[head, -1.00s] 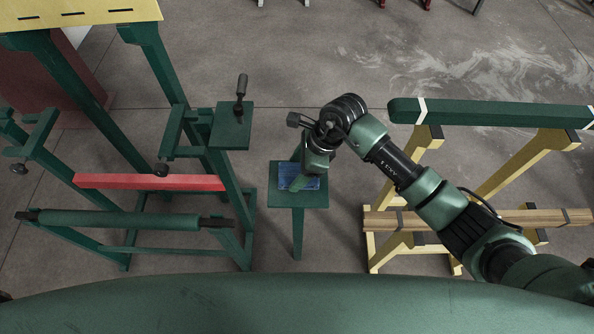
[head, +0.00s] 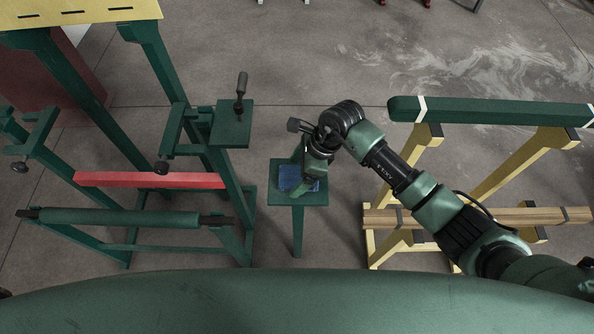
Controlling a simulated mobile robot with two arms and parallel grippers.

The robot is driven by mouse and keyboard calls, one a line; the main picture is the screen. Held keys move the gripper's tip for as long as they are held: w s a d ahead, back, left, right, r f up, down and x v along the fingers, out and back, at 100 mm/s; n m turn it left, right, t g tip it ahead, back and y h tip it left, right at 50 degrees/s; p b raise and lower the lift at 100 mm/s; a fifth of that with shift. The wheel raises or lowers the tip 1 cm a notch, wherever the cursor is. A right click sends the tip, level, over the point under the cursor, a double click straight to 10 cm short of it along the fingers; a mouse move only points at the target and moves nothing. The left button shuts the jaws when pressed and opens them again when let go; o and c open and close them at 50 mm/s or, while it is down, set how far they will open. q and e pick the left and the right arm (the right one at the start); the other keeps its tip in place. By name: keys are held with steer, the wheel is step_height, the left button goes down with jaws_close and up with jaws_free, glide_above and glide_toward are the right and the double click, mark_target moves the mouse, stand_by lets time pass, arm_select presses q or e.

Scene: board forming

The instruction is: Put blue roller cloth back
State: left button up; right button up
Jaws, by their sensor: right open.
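The blue cloth (head: 289,177) lies on the small green stand (head: 277,199) in the middle of the head view. My right gripper (head: 306,187) is directly over the cloth and hides part of it. Its jaws are open, and I cannot tell whether they touch the cloth. A green roller (head: 120,218) with dark ends lies across the green frame at the left. My left gripper is not in view.
A red bar (head: 150,181) spans the green frame. A dark-handled tool (head: 240,95) stands on a green plate (head: 232,130). Yellow trestles (head: 420,142) at the right carry a green beam (head: 490,111) and wooden strips (head: 480,217). Floor between is clear.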

steer(key=shift+d+r, duration=0.15)
steer(key=shift+r, duration=0.2)
steer(key=b+v, duration=0.2)
steer(key=v, duration=0.9)
steer(key=shift+r+b, duration=0.25)
steer(key=shift+b, duration=0.1)
